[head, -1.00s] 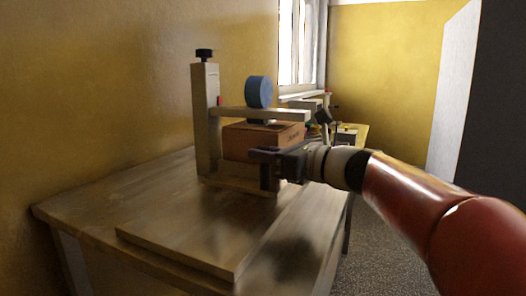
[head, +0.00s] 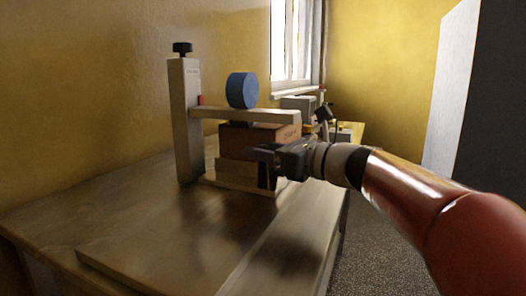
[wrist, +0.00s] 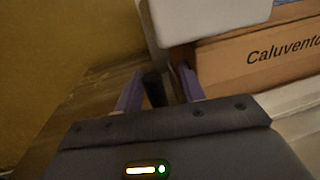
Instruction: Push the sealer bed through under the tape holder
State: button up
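The tape sealer has an upright post (head: 186,120), a horizontal tape holder arm (head: 245,115) and a blue tape roll (head: 242,90) on top. A brown box (head: 250,142) is under the arm, above a pale block (head: 236,172) that seems to be part of the sealer bed. The box also shows in the wrist view (wrist: 255,55), partly cut off. My gripper (head: 262,153) is at the near side of the box. In the wrist view its fingers (wrist: 160,85) stand apart with a dark upright handle (wrist: 154,90) between them. Whether they touch it is unclear.
The sealer stands on a wooden table (head: 60,215) along a yellow wall. A flat board (head: 165,250) covers the table's near part and is clear. Small items (head: 320,115) stand farther back, near the window. Floor is open to the right.

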jog(key=shift+s, duration=0.1)
jog(key=v, duration=0.7)
jog(key=shift+d+b, duration=0.35)
jog(key=shift+b, duration=0.05)
jog(key=shift+s, duration=0.15)
